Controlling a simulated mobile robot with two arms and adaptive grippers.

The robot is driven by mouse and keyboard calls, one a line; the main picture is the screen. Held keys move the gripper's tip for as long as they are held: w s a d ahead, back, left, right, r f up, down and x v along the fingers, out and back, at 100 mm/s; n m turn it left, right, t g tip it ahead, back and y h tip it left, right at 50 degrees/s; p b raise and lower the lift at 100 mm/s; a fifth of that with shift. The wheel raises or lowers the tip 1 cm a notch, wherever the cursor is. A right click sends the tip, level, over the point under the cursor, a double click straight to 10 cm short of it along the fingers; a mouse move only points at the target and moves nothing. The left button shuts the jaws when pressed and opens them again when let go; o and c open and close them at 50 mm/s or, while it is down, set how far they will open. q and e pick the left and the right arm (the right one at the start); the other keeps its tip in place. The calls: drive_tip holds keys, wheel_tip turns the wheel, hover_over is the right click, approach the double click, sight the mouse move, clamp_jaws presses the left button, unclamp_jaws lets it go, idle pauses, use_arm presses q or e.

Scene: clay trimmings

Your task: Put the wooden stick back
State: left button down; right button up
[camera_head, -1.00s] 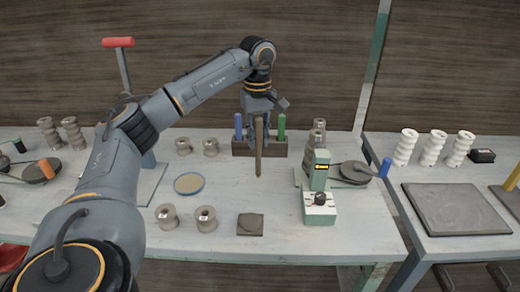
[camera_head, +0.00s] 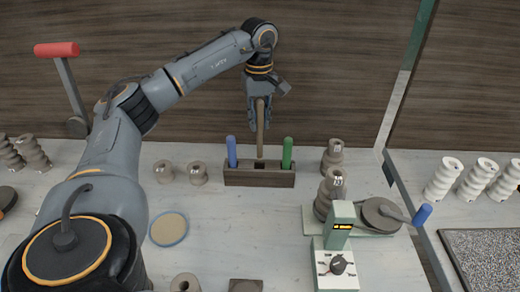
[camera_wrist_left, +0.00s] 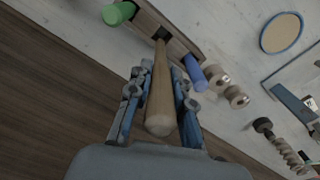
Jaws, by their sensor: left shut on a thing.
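My left gripper (camera_head: 260,118) is shut on the wooden stick (camera_head: 260,142), which hangs upright with its lower end just above or at the back edge of the dark wooden rack (camera_head: 258,179). The rack holds a blue-handled tool (camera_head: 231,152) on the left and a green-handled tool (camera_head: 287,153) on the right. In the left wrist view the stick (camera_wrist_left: 161,100) lies between the fingers, its far end close to the rack's dark middle hole (camera_wrist_left: 160,38). I cannot tell whether the tip touches the rack. My right gripper is not in view.
Grey clay spools (camera_head: 180,172) stand left of the rack, and stacked ones (camera_head: 333,156) stand right of it. A green device (camera_head: 338,245) with a dial and a round disc (camera_head: 168,229) sit nearer on the table. A wooden wall is behind.

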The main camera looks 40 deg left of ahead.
sight(259, 130)
use_arm(q)
drive_tip(key=f, duration=0.5)
drive_tip(key=shift+s+d+p, duration=0.15)
drive_tip(key=shift+s+p, duration=0.1)
drive_tip(key=shift+p, duration=0.15)
wheel_tip(259, 130, down, 4)
drive_tip(key=shift+r+p, duration=0.15)
drive_tip(key=shift+p, duration=0.15)
drive_tip(key=c, duration=1.3)
unclamp_jaws()
drive_tip(key=shift+o, duration=0.5)
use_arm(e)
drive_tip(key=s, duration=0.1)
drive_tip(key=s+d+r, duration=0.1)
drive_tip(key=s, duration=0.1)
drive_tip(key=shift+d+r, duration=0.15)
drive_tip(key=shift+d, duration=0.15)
